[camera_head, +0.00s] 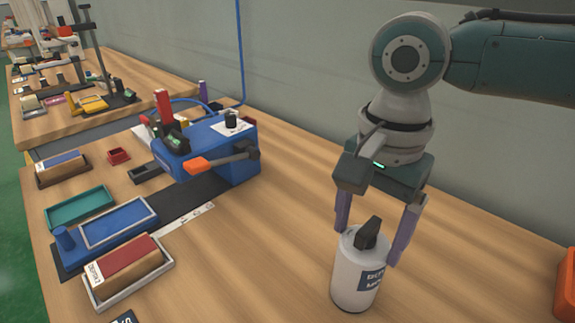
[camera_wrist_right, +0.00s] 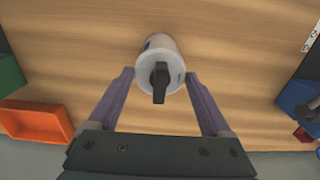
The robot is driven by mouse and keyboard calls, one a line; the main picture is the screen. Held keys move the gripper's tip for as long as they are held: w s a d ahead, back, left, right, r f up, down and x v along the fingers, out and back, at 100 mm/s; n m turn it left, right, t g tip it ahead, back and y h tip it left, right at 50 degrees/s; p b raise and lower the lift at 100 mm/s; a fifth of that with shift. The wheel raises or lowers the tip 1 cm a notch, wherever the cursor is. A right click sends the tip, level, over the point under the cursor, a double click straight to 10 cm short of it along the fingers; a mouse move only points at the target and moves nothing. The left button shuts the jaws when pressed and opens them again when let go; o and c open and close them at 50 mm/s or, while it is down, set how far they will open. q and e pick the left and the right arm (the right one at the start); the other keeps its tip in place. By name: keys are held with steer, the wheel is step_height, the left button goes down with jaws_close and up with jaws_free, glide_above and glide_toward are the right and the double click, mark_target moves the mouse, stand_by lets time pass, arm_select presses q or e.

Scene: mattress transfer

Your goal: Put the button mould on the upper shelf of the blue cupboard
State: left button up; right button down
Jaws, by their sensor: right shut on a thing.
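My right gripper (camera_head: 375,238) is shut on a white cylindrical bottle (camera_head: 352,275) with a black top and a dark label that I cannot read clearly. The bottle stands upright at the front of the bench, its purple fingers on either side of its upper part. In the right wrist view the fingers (camera_wrist_right: 160,92) flank the bottle (camera_wrist_right: 160,60). I cannot make out which thing is the button mould. The blue cupboard does not show in either view. My left gripper is not in view.
A blue machine (camera_head: 215,150) with an orange-tipped lever stands at the back of the wooden bench (camera_head: 270,240). Trays and blocks, including a blue tray (camera_head: 115,225), a teal tray (camera_head: 80,207) and a red-topped block (camera_head: 125,262), lie at left. An orange bin (camera_wrist_right: 38,121) is at the edge.

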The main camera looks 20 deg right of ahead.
steer(key=shift+f, duration=0.1)
jaws_free()
